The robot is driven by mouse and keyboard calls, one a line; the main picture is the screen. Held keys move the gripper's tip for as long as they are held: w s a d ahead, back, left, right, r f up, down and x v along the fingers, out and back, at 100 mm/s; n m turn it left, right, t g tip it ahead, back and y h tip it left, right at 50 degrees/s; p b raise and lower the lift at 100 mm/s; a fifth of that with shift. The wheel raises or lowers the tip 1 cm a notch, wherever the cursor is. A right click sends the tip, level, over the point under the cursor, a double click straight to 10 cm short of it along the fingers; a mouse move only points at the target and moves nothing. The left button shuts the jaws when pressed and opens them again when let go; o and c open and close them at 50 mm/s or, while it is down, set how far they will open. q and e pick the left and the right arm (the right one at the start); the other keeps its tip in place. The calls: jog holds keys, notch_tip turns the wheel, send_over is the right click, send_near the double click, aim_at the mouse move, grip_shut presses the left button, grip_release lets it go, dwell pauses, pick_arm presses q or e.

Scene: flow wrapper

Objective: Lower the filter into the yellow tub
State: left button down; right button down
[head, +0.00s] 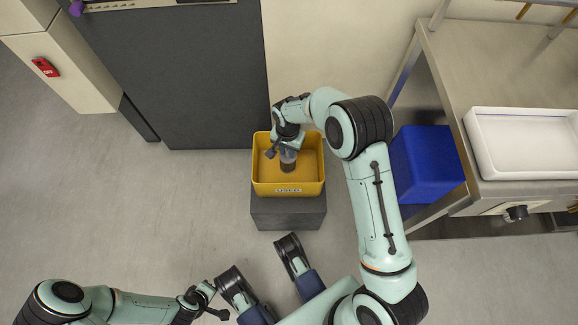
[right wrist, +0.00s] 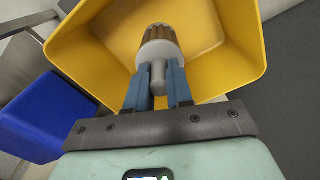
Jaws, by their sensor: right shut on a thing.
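The filter (right wrist: 160,42) has a pale end cap with a short grey stem and a brown ribbed body. My right gripper (right wrist: 158,80) is shut on its stem with blue fingers. In the head view the filter (head: 288,161) hangs inside the outline of the yellow tub (head: 262,181), near its middle, below the right gripper (head: 289,148). I cannot tell whether its lower end touches the tub floor. The tub is open and otherwise looks empty. My left gripper (head: 208,298) is low in the head view, far from the tub; its fingers are unclear.
The tub stands on a dark grey block (head: 288,212). A blue bin (head: 425,165) is to its right, under a bench with a white tray (head: 525,172). A dark grey cabinet (head: 175,80) stands behind. The floor to the left is clear.

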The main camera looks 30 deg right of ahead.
aim_at(288, 157)
jog(key=shift+f, duration=2.5)
dwell(1.2)
jog(key=c, duration=0.9)
grip_release()
pick_arm(q)
jog(key=s+a+f+g, duration=0.1)
jog(key=s+f+g, duration=0.15)
jog(key=s, duration=0.65)
pick_arm(e)
notch_tip(288, 157, up, 14)
jog(key=p, duration=0.4)
jog(key=shift+f, duration=0.25)
pick_arm(q)
jog(key=w+r+t, duration=0.2)
jog(key=w+r, duration=0.3)
jog(key=w, duration=0.2)
jog(key=shift+w+d+r, duration=0.2)
jog(key=shift+d+r, duration=0.15)
jog(key=shift+d, duration=0.05)
